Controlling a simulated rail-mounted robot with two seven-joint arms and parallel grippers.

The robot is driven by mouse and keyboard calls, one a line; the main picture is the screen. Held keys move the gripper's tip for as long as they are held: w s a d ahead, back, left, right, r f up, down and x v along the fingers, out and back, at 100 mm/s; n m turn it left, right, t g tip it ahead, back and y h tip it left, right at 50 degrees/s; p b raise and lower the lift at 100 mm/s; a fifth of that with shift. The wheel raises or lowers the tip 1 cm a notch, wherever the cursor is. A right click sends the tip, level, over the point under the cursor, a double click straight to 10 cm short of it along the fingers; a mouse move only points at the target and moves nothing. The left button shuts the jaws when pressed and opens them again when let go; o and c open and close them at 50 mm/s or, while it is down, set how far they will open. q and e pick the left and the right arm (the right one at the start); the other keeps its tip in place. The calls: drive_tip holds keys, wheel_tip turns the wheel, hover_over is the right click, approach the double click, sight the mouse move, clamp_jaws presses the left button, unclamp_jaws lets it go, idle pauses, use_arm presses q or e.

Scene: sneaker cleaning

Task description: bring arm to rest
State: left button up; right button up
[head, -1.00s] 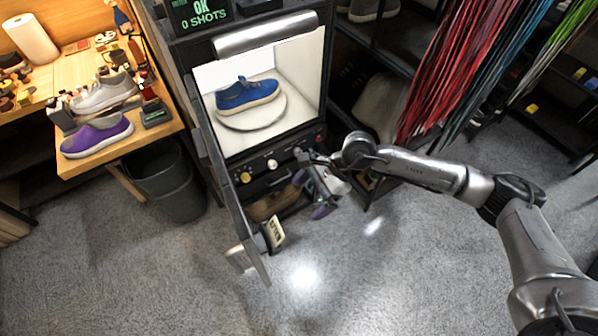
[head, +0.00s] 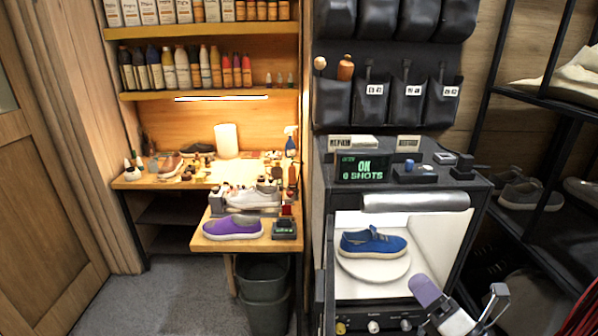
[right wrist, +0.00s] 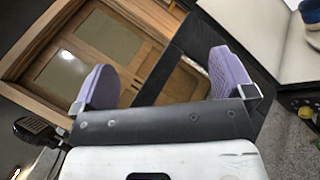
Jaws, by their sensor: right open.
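My right gripper (head: 462,292) is at the lower right of the head view, in front of the photo cabinet's lower right part. Its purple-padded fingers stand wide apart with nothing between them. In the right wrist view the open gripper (right wrist: 165,80) also has an empty gap. My left gripper is not in view. The blue sneaker (head: 372,242) sits on the round white turntable (head: 374,266) inside the lit cabinet, apart from my gripper.
Control knobs (head: 373,326) line the cabinet front. A purple shoe (head: 233,228) and a light shoe (head: 252,197) rest on the wooden workbench (head: 205,243) at left. A dark bin (head: 265,290) stands below. Black shelving (head: 540,112) is at right. Carpet at lower left is clear.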

drive_tip(key=d+r+m+t+h, duration=0.45)
drive_tip(key=m+h, duration=0.75)
drive_tip(key=m, duration=0.4)
drive_tip(key=s+a+f+m+g+y, duration=0.1)
drive_tip(key=s+a+f+m+g, duration=0.2)
drive_tip(key=s+f+m+g, duration=1.05)
drive_tip(key=s+a+f+m+g, duration=0.1)
drive_tip(key=s+a+f+g, duration=0.35)
drive_tip(key=s+f, duration=1.8)
wheel_tip(320, 180, up, 35)
drive_tip(key=w+d+g+p, duration=0.1)
drive_tip(key=p, duration=3.4)
